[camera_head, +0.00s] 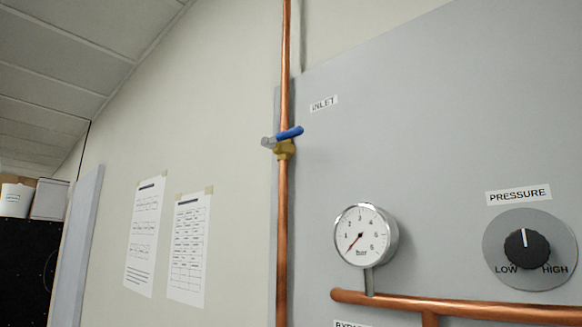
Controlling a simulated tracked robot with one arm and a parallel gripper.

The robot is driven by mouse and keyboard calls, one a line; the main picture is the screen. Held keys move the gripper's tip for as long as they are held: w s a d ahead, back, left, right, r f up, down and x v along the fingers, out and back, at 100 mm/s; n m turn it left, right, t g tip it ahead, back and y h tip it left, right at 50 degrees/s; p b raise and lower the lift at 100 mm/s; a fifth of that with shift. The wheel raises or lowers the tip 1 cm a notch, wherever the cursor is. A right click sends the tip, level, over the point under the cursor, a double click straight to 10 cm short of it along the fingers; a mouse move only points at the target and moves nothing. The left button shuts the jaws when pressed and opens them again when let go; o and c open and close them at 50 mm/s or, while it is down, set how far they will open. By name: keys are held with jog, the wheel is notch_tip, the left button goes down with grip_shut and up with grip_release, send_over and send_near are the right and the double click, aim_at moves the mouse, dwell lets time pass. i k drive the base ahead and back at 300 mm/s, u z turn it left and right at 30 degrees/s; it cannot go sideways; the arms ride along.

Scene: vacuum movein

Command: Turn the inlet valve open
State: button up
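The inlet valve (284,149) is a small brass body with a blue lever handle (290,133), set on a vertical copper pipe (283,220). The blue handle lies across the pipe, tilted up a little to the right. A grey metal end of the lever sticks out to the left of the pipe. A label reading INLET (324,103) is on the grey panel, up and right of the valve. My gripper is not in view, so its state and its place relative to the valve do not show.
A round pressure gauge (365,235) juts from the grey panel (430,120), above a horizontal copper pipe (470,309). A black PRESSURE knob (527,250) is at the right. Two paper sheets (188,250) hang on the left wall. The space around the valve looks clear.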

aim_at(270, 143)
jog(key=k, duration=1.05)
jog(key=u, duration=0.75)
jog(key=i, duration=2.3)
jog(key=z, duration=0.6)
